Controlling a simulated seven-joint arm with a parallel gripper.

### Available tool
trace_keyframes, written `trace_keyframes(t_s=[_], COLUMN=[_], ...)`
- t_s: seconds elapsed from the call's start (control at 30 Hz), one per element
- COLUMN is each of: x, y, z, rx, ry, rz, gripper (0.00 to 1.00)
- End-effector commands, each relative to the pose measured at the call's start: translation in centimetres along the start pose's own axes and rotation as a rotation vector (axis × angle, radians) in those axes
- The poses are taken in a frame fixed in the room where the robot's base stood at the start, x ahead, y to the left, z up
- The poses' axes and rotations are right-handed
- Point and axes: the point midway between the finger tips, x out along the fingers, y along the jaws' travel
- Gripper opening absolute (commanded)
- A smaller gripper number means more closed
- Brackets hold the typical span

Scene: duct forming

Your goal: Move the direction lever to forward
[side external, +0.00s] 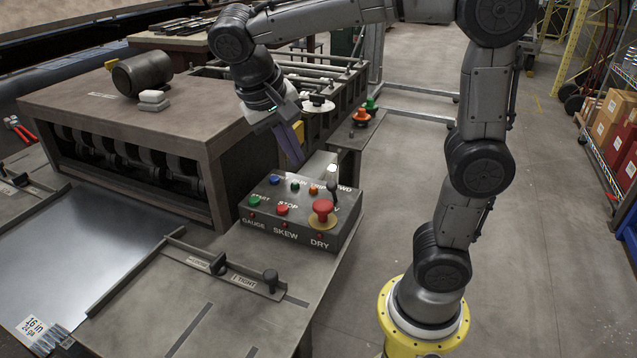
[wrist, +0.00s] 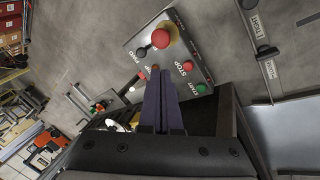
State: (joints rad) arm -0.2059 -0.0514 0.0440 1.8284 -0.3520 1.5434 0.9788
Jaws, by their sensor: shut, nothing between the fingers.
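The grey control box (side external: 298,222) sits on the bench corner. The direction lever (side external: 332,186), a dark stick, stands at the box's far right corner by partly hidden white lettering. Its black knob shows in the wrist view (wrist: 141,52), beside the red mushroom button. My gripper (side external: 300,160) points down above the back of the box, left of the lever in the side view. Its purple fingers are together and empty. In the wrist view the fingertips (wrist: 161,82) are apart from the knob, which lies beyond them to the upper left.
A red mushroom button (side external: 322,208) on a yellow base stands close to the lever. Small coloured buttons, including green START (side external: 254,200) and red STOP (side external: 282,209), cover the box top. The roller machine housing (side external: 130,110) stands left. Open floor lies right of the box.

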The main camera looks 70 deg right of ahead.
Motion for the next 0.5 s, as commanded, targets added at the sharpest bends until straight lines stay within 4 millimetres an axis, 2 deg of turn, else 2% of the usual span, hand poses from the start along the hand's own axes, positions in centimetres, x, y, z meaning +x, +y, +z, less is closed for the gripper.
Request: trace_keyframes(t_s=[0.1, 0.2, 0.5], x=[0.5, 0.9, 1.0], y=[-1.8, -2.4, -2.6], z=[-0.2, -0.1, 0.0], rx=[-0.036, -0.054, -0.063], ry=[-0.010, -0.017, -0.018], rz=[0.029, 0.044, 0.046], gripper=[0.00, 0.00, 0.00])
